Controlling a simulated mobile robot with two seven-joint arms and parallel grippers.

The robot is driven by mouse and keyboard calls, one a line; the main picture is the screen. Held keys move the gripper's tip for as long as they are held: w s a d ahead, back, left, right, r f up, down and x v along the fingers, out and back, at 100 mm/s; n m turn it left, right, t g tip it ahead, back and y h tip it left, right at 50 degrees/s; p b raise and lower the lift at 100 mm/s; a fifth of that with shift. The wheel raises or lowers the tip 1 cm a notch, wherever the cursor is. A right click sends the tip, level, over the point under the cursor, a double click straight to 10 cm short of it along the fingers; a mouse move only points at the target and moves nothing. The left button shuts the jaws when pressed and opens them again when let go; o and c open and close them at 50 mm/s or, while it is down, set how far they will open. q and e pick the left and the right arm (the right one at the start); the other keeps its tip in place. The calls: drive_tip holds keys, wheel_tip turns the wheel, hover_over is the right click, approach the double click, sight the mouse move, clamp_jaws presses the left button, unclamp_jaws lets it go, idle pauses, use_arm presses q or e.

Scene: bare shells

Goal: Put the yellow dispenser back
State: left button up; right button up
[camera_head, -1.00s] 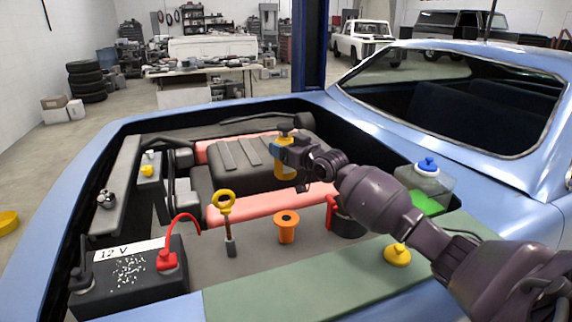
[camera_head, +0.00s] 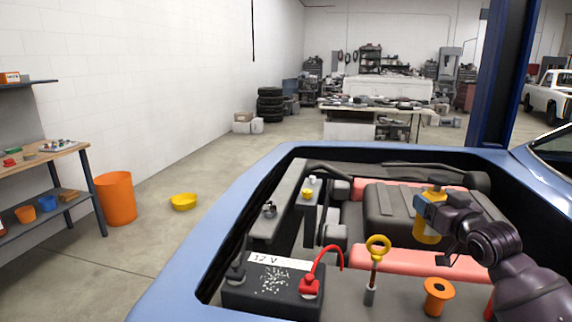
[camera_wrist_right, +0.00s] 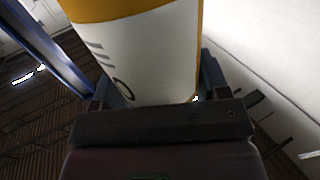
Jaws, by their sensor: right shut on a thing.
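The yellow dispenser (camera_head: 427,233) is upright above the engine bay, in front of the dark engine cover. My right gripper (camera_head: 428,209) is shut on it around its upper body, and its darker top shows above the fingers. In the right wrist view, the dispenser (camera_wrist_right: 150,55) fills the space between the fingers, with a white label and yellow bands; its ends are cut off. Whether its base touches anything is hard to tell. My left gripper is in neither view.
The wooden workbench (camera_head: 42,156) at the left holds small items, with a lower shelf beneath. The battery (camera_head: 273,288), yellow-ringed dipstick (camera_head: 377,247) and orange funnel (camera_head: 437,296) are in the bay.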

drive_tip(key=s+a+f+m+h, duration=0.1)
drive_tip(key=s+a+f, duration=0.4)
drive_tip(key=s, duration=0.4)
drive_tip(key=s+a+f+m+h, duration=0.1)
drive_tip(key=s+a+f+h, duration=0.1)
drive_tip(key=s+a+f, duration=0.3)
drive_tip(key=shift+s+a, duration=1.65)
drive_tip(key=shift+s, duration=1.05)
